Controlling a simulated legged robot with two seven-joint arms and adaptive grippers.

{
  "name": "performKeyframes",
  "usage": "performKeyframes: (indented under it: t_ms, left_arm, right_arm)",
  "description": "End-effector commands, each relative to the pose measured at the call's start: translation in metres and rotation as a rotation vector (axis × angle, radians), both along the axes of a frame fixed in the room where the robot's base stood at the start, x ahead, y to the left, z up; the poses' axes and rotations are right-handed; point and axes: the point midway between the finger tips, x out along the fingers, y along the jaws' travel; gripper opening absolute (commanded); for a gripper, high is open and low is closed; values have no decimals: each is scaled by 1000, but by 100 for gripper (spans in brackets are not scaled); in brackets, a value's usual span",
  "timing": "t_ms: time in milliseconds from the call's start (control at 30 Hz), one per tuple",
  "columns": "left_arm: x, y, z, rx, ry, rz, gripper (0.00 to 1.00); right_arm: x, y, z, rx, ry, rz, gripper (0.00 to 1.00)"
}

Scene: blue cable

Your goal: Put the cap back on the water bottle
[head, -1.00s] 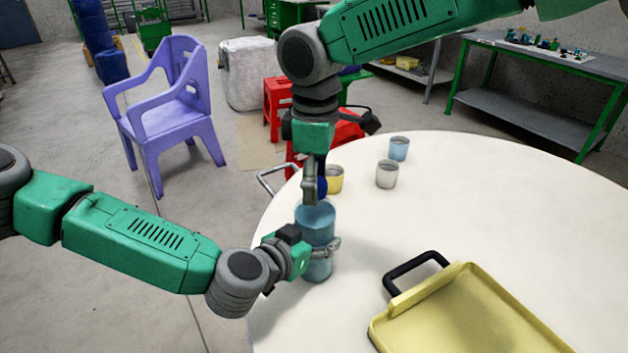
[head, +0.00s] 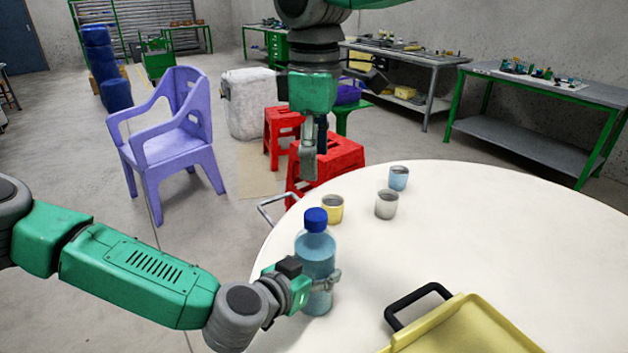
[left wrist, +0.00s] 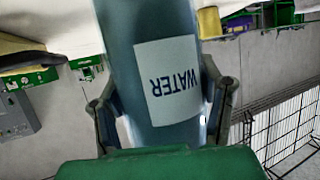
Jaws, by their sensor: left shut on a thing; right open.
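The clear blue water bottle (head: 318,256) stands upright at the left edge of the round white table. Its dark blue cap (head: 316,220) sits on top of its neck. My left gripper (head: 322,284) is shut around the bottle's lower body. The left wrist view shows the fingers on both sides of the bottle, with its WATER label (left wrist: 170,82) between them. My right gripper (head: 314,162) is open and empty, pointing down above the cap and apart from it. How tightly the cap is seated cannot be told.
A yellow cup (head: 333,209), a grey cup (head: 386,204) and a blue cup (head: 398,178) stand behind the bottle on the white table (head: 510,225). A yellow tray (head: 465,325) with a black handle lies at the front right. Red stools (head: 335,160) stand beyond the table.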

Motion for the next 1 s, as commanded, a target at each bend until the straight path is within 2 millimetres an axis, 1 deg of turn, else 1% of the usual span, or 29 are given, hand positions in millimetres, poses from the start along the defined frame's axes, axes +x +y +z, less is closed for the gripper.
performKeyframes:
  t_ms: [33, 133, 400, 433, 467, 500, 800, 867, 967, 1000]
  left_arm:
    - [0, 0, -1, 1, 1, 0, 0]
    - [0, 0, -1, 1, 1, 0, 0]
    - [0, 0, -1, 1, 1, 0, 0]
    - [0, 0, 0, 1, 1, 0, 72]
    - [0, 0, 0, 1, 1, 0, 82]
    - [0, 0, 0, 1, 1, 0, 86]
    - [-2, 1, 1, 1, -1, 0, 86]
    - [-7, 4, 3, 1, 0, -3, 86]
    - [-18, 12, 10, 1, -2, -3, 86]
    - [-24, 17, 12, 1, -1, -3, 86]
  right_arm:
    - [0, 0, 4, 1, -1, 0, 57]
    - [0, 0, 9, 1, 0, 1, 57]
    - [0, 0, 9, 0, 1, 1, 57]
    - [0, 0, 9, 0, 1, 1, 57]
    - [0, 0, 9, 0, 1, 1, 57]
    - [0, 0, 9, 0, 1, 1, 57]
    - [0, 0, 9, 0, 0, 1, 57]
    - [0, 0, 9, 0, 0, 1, 57]
    - [0, 0, 9, 0, 0, 1, 57]
    - [0, 0, 9, 0, 0, 1, 57]
